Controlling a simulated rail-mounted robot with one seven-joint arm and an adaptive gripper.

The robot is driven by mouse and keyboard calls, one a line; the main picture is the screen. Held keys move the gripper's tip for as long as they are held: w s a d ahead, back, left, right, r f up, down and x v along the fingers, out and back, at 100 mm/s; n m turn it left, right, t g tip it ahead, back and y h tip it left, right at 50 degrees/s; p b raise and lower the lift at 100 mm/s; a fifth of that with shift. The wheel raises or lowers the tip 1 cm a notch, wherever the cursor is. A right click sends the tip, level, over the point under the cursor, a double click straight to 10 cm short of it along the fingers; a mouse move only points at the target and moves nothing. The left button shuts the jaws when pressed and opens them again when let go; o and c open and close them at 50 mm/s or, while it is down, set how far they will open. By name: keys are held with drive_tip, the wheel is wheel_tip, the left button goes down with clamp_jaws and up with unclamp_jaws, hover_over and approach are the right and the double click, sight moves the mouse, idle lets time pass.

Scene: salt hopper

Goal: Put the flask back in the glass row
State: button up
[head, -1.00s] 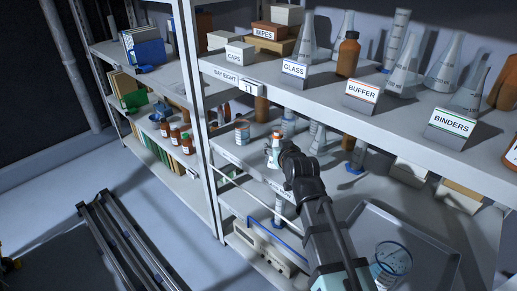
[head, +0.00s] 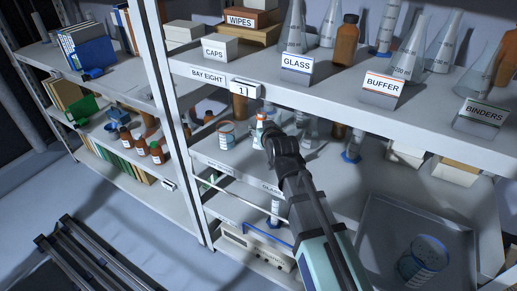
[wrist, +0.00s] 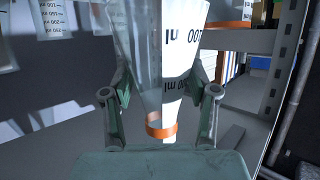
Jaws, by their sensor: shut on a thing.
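A clear flask (wrist: 180,60) with dark volume marks and an orange band fills the middle of the wrist view, its narrow banded neck toward my palm. My gripper (wrist: 165,92) is shut on it, one finger on each side. In the head view my gripper (head: 269,137) is in front of the shelf below the GLASS sign; only a small white and orange part of the flask (head: 261,119) shows past it. The GLASS sign (head: 297,65) stands on the upper shelf's front edge, with clear flasks (head: 292,32) behind it.
A BUFFER sign (head: 382,86) and a BINDERS sign (head: 482,113) stand to the right. A brown bottle (head: 347,40) stands behind the upper edge. On the shelf below are a can (head: 226,133) and a grey tray (head: 375,215) holding a clear vessel (head: 424,258).

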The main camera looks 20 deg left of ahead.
drive_tip(key=shift+f+p, duration=0.8)
drive_tip(key=shift+f, duration=3.15)
drive_tip(key=o, duration=1.4)
drive_tip(key=shift+c, duration=0.2)
drive_tip(key=shift+s, duration=0.15)
